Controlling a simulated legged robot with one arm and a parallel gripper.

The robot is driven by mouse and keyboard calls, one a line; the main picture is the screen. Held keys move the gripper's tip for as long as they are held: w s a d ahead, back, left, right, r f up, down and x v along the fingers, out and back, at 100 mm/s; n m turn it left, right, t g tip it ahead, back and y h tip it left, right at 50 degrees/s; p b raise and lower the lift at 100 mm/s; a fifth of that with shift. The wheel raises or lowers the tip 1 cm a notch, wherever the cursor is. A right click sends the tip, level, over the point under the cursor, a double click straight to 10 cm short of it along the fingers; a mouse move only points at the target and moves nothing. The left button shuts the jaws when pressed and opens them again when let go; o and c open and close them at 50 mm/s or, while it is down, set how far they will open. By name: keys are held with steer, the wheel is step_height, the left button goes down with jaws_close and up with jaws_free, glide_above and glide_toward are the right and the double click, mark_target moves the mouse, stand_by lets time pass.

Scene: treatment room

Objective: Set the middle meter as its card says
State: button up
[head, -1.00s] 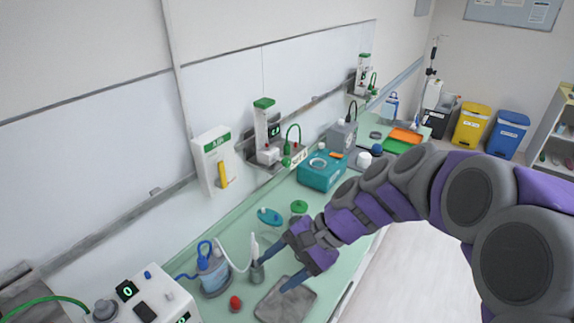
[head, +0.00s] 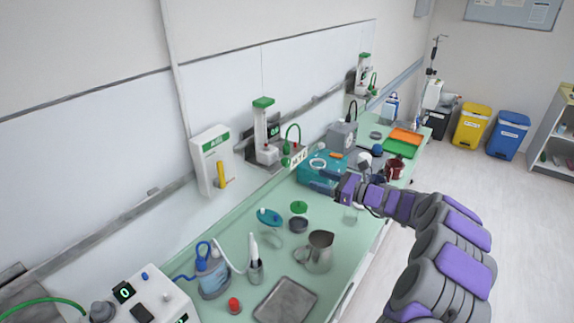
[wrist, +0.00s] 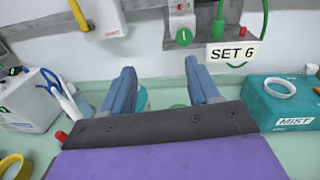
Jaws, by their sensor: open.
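The middle meter (head: 261,133) is a clear upright tube with a green cap, on the wall behind the bench. My gripper (head: 322,181) is open and empty, in front of the teal box. In the wrist view its fingers (wrist: 160,68) point towards the wall below the meter, apart from the knob.
A teal box (wrist: 292,103) marked "MIST" stands right of my fingers. A metal jug (head: 320,252), a tray (head: 286,300) and a cup with a white probe (head: 255,268) stand nearer on the bench. Another similar meter (head: 363,75) is farther along the wall.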

mark_target(289, 164)
steer(key=w+d+f+m+t, duration=0.1)
steer(key=w+d+f+m, duration=0.1)
steer(key=d, duration=0.1)
steer(key=x, duration=0.5)
steer(key=b+x, duration=0.1)
steer(key=x, duration=0.5)
steer(key=b+x, duration=0.1)
steer(key=x, duration=0.4)
steer(key=shift+w+f, duration=0.1)
steer(key=shift+w, duration=0.3)
steer(key=shift+w+a, duration=0.2)
steer(key=shift+a, duration=0.35)
steer(key=shift+c, duration=0.3)
steer(key=c, duration=1)
steer(key=shift+n+b, duration=1)
steer(key=shift+n, duration=0.2)
steer(key=shift+d+n, duration=0.1)
steer(key=shift+n, duration=0.4)
